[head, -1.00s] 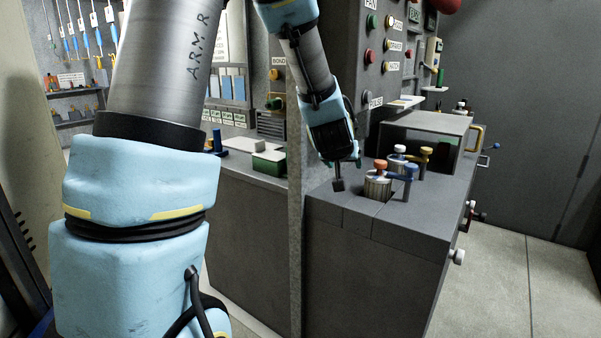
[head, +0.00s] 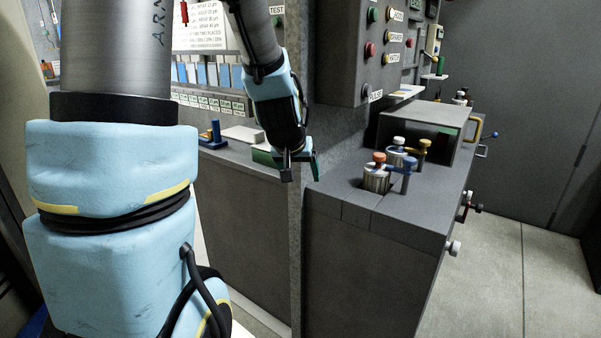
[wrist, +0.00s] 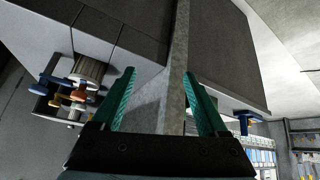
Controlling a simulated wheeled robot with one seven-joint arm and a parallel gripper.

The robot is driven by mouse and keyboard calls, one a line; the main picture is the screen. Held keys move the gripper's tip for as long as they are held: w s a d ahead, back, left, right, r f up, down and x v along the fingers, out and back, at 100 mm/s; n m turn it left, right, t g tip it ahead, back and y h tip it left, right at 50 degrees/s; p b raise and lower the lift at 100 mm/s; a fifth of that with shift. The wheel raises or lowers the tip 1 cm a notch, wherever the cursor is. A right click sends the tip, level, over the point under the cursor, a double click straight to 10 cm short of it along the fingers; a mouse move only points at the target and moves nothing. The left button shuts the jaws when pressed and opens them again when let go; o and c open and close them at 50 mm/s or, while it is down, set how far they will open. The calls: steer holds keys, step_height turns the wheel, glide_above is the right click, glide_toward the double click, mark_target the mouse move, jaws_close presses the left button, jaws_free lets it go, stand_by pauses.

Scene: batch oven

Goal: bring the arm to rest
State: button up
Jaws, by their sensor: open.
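My gripper (head: 299,165) hangs at the end of my arm in the head view, in front of the narrow grey upright between the two benches. In the wrist view its two green fingers (wrist: 164,100) are spread apart with nothing between them. The upright post (wrist: 175,80) shows behind the gap between the fingers; I cannot tell how far off it is.
The right bench (head: 385,222) carries a metal cylinder with an orange knob (head: 377,172), blue and yellow handles, and a grey hood (head: 425,120). The left bench (head: 245,210) holds a pale block (head: 243,134). A button panel (head: 375,50) stands above. Floor at right is clear.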

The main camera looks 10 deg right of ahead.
steer(key=s+a+n+g+y+p, duration=0.1)
steer(key=s+a+g+y+p, duration=0.1)
steer(key=s+a, duration=1)
steer(key=a+g+p, duration=0.1)
steer(key=a+g, duration=0.1)
steer(key=shift+s+a+r+n+g+y, duration=0.2)
steer(key=shift+s+n+g+y, duration=0.1)
steer(key=shift+s+n+g, duration=0.1)
steer(key=shift+c, duration=0.4)
